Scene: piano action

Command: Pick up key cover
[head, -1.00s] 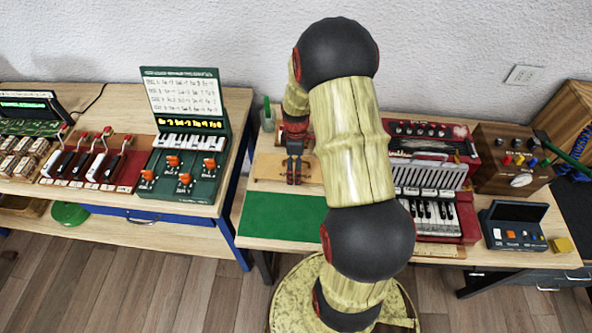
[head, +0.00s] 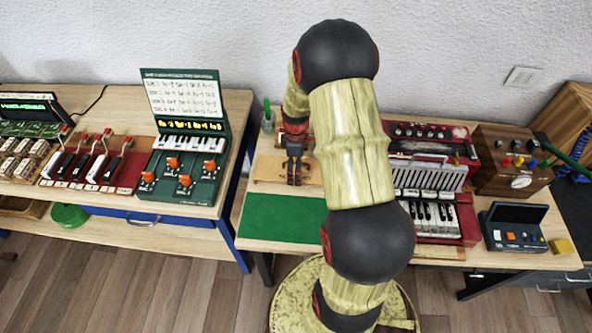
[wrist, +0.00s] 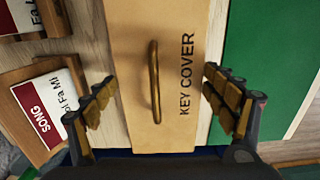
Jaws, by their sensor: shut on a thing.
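The key cover (wrist: 180,35) is a light tan wooden board with the words "KEY COVER" and a bronze bar handle (wrist: 154,80). In the wrist view it runs down the middle, between my fingers. In the head view the cover (head: 268,168) lies at the back of the right table, partly hidden by my gripper and arm. The handle stands between the fingers, apart from both. In the head view my gripper (head: 294,182) points down over the cover.
A green mat (head: 282,220) lies bare in front of the cover. Song cards (wrist: 45,105) lie left in the wrist view. A red accordion-like instrument (head: 455,215) stands right of my arm. A green song panel (head: 205,185) sits on the left table.

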